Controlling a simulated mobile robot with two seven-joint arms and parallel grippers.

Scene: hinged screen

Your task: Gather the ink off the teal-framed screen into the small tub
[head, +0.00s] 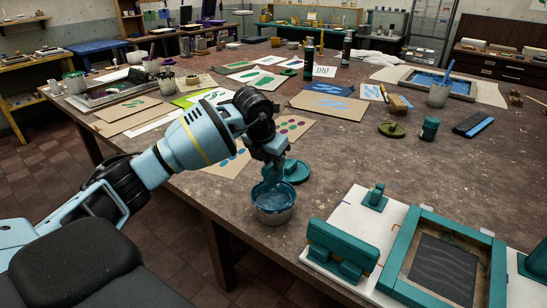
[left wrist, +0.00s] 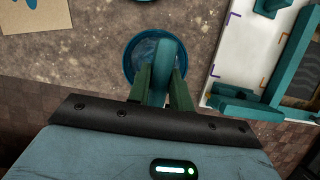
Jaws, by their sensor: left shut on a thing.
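The teal-framed screen (head: 400,250) lies at the lower right in the head view, its dark mesh (head: 443,268) showing pale wavy marks. I cannot clearly make out ink on it. Part of its frame shows at the right in the left wrist view (left wrist: 291,47). The small tub (head: 273,214) stands left of the screen, blue inside; it also shows in the left wrist view (left wrist: 128,62). My left gripper (head: 272,172) is directly above the tub, its fingers shut on a teal tool (left wrist: 160,72). The tool's lower end is hidden or unclear. My right gripper is out of view.
A white board (head: 352,217) under the screen carries a teal block (head: 342,248) and a small teal knob (head: 375,197). A teal round-based piece (head: 297,172) sits just behind the tub. Bare table lies between tub and board. Printed sheets (head: 291,127) lie behind.

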